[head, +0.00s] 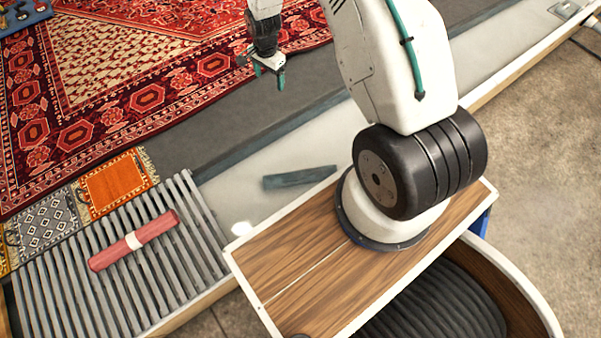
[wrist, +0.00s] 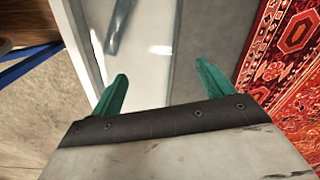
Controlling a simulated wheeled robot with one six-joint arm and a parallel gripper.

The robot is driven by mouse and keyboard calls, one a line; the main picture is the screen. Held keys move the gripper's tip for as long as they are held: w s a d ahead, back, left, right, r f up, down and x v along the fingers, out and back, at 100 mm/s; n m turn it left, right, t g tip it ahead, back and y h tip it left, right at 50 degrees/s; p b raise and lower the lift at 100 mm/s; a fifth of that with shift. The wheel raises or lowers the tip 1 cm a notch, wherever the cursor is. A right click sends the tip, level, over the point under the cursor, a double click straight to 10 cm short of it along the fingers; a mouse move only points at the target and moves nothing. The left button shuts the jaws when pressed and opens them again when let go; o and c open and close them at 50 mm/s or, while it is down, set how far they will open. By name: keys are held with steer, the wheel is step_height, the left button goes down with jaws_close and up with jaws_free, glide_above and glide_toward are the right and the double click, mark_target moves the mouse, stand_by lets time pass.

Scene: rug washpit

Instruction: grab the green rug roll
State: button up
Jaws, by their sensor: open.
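My gripper (head: 268,74) hangs at the top middle of the head view, well apart from that roll. In the wrist view my gripper (wrist: 162,76) has its two teal fingers spread, with nothing between them.
A large red patterned rug (head: 130,110) covers the upper left. Small orange (head: 114,184) and grey (head: 46,222) mats lie beside the rack.

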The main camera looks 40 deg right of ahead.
step_height(320, 180, down, 12)
steer(key=s+d+m, duration=0.1)
steer(key=m, duration=0.7)
glide_toward(300, 174)
step_height(300, 174, down, 5)
steer(key=shift+s+f, duration=0.1)
steer(key=shift+s, duration=0.05)
steer(key=f, duration=0.7)
steer(key=shift+w+f, duration=0.1)
steer(key=shift+w, duration=0.1)
steer(key=c, duration=1.7)
